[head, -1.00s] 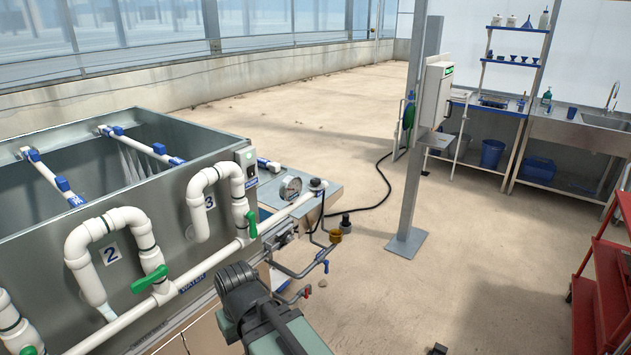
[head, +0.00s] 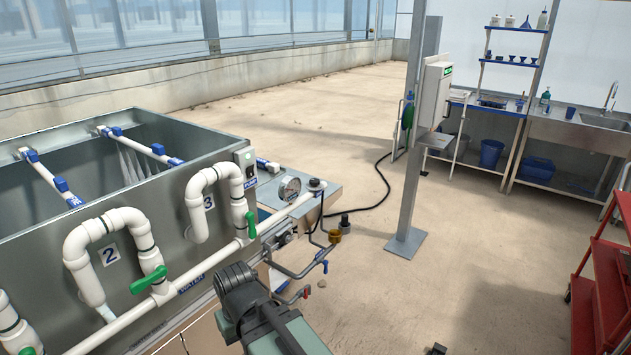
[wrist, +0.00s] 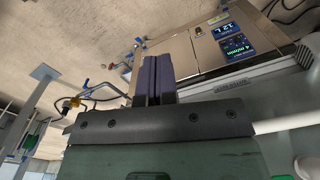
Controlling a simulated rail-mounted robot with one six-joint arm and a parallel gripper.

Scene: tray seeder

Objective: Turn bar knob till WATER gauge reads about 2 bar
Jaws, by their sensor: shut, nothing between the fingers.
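A round white-faced gauge (head: 289,189) stands on the white pipe beside the tank's near right corner; its reading is too small to tell. The pipe bears a blue WATER label (head: 191,284). A dark cap (head: 317,184) tops the pipe's right end. A small round silver fitting (head: 286,238) sits below the gauge; I cannot tell whether either is the bar knob. My gripper (wrist: 153,78) shows in the wrist view with its two dark purple fingers together, empty, in front of a metal cabinet. In the head view my arm's dark housing hides the fingers.
Green lever valves (head: 149,279) sit on the white pipes along the tank (head: 150,195). Thin tubing with blue and red handles (head: 305,292) juts out right of the pipe. A grey post (head: 411,150) stands beyond on open floor. A red cart (head: 600,270) is at right.

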